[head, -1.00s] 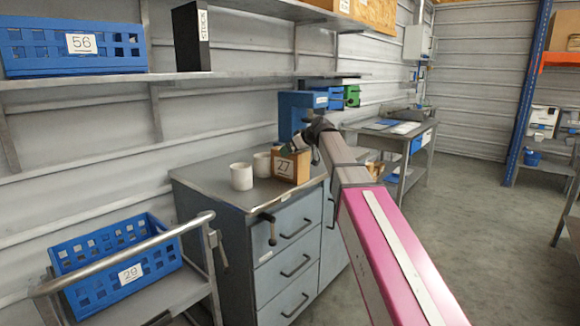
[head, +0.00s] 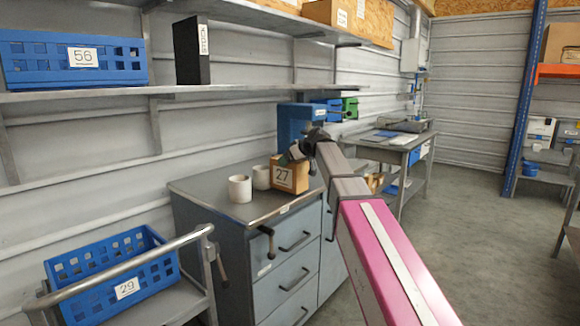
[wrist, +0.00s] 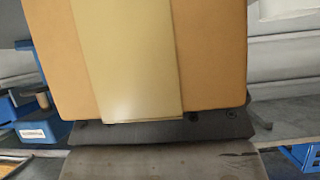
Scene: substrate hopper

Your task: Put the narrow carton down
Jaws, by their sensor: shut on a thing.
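The narrow carton, a small tan-brown box labelled 27 (head: 290,178), is at the top of the grey drawer cabinet (head: 215,186), right of two white cups. My gripper (head: 294,153) is at its upper part and shut on it. In the wrist view the carton (wrist: 215,55) fills the upper middle, with a pale tape strip down its face, against the dark gripper part (wrist: 165,133). I cannot tell whether its underside touches the cabinet top.
Two white cups (head: 240,189) stand close left of the carton. Free cabinet top lies left of the cups. A trolley with a blue crate (head: 85,285) stands front left. A shelf (head: 230,91) runs above.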

